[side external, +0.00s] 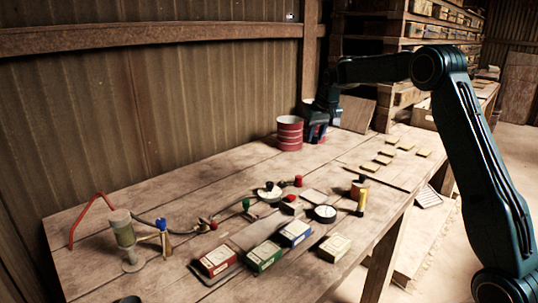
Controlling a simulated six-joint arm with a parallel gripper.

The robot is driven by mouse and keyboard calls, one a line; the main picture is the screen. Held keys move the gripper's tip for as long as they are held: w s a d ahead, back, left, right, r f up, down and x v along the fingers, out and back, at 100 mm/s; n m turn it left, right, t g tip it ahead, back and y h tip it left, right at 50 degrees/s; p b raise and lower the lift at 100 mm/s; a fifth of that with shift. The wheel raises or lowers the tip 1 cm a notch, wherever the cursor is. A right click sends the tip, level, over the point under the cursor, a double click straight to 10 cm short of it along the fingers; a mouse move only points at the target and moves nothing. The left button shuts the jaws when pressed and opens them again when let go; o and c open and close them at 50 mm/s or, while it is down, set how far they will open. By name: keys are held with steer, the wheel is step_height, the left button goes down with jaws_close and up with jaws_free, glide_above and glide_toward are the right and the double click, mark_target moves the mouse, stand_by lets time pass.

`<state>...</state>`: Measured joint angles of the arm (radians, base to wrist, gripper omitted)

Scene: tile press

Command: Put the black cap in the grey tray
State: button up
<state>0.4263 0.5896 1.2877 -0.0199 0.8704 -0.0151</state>
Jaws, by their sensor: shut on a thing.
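My gripper (316,138) is at the far end of the bench, pointing down just right of a red ribbed can. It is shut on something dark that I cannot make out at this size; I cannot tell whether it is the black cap. A black knob-like piece (269,185) sits on a round white dish (270,195) mid-bench. Another dark round piece (127,300) is cut off by the bottom edge. A thin grey tray-like edge (232,271) shows beneath the red box; I cannot tell whether it is the grey tray.
The red can (289,133) stands close to my gripper. A lamp-like stand (125,238) is at left. Several yellowish tiles (383,159) lie at right. The back-left bench boards are clear.

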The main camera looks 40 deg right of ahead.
glide_above(309, 193)
steer(key=s, duration=0.1)
steer(key=f, duration=1.5)
steer(key=shift+s+a, duration=0.15)
steer(key=shift+a, duration=0.1)
steer(key=shift+f, duration=2.15)
steer(key=shift+f, duration=0.15)
steer(key=o, duration=0.9)
steer(key=v, duration=1.2)
steer(key=shift+r, duration=0.2)
